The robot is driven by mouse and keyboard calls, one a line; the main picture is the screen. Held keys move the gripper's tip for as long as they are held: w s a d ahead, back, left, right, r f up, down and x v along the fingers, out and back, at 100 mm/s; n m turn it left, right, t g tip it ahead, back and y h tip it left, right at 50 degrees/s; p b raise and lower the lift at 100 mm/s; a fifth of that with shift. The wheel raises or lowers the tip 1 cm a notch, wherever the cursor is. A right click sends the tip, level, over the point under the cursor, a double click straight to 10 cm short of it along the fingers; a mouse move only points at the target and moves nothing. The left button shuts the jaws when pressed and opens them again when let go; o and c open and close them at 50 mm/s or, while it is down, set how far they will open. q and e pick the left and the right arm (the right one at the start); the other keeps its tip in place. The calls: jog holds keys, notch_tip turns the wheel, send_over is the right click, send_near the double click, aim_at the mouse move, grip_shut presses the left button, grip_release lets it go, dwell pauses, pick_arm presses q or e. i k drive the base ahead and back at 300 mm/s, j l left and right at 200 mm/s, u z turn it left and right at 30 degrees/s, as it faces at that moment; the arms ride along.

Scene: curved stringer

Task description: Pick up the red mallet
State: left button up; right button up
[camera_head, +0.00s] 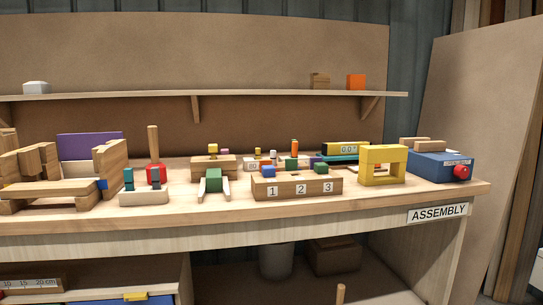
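The red mallet (155,174) stands on the workbench, left of the middle, with its red head down and its wooden handle pointing straight up. I cannot tell whether the mallet touches the block. Neither of my grippers is in view.
The workbench (380,199) carries a wooden frame (108,168) left of the mallet and a green block (213,180) to its right. Further right are a numbered block (297,187), a yellow arch (383,154) and a blue box (430,167). A shelf (230,95) runs above.

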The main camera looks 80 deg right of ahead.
aim_at(153, 135)
jog(key=z, duration=2.45)
